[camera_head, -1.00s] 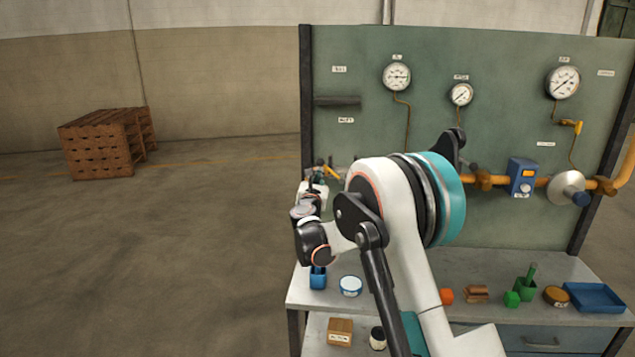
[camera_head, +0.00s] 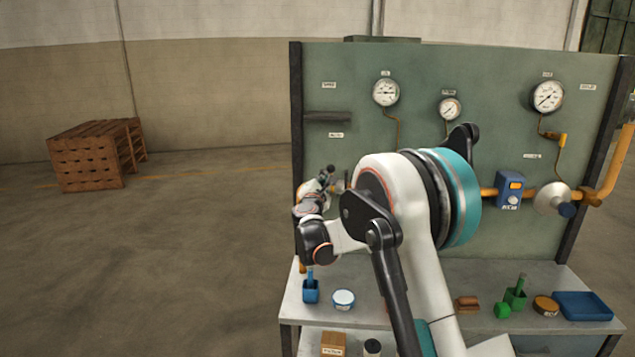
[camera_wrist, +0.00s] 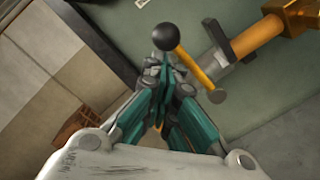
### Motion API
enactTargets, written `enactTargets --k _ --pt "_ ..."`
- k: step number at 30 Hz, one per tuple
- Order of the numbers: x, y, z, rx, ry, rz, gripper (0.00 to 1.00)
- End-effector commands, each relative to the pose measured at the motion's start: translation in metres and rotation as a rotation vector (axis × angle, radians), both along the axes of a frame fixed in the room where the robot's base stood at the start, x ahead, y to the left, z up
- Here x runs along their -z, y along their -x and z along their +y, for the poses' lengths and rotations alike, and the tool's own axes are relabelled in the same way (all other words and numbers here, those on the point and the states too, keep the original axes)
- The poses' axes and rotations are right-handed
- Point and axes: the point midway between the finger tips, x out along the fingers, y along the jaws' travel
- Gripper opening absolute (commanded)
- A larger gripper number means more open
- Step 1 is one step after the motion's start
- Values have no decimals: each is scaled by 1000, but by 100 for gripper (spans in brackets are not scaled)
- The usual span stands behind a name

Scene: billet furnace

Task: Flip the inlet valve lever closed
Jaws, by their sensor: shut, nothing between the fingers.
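The inlet valve lever (camera_wrist: 198,70) is a yellow bar in the wrist view. In the head view my gripper (camera_head: 322,180) is small at the panel's left side, and my arm hides most of the valve.
The green panel (camera_head: 450,65) carries gauges, an orange pipe (camera_head: 487,192) and a blue meter (camera_head: 510,190). Below it, a bench holds a blue cup (camera_head: 311,292), a white round dish (camera_head: 343,299) and a blue tray (camera_head: 582,306). Open floor lies left, with a brown crate stack (camera_head: 92,158) behind.

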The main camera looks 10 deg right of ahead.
Motion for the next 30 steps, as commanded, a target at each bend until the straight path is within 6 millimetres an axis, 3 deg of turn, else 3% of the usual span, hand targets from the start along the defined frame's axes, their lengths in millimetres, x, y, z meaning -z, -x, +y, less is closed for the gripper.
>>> enactTargets --k 23,30 --pt "-2 1 -4 1 4 1 0" --pt "15 1 8 2 4 2 0"
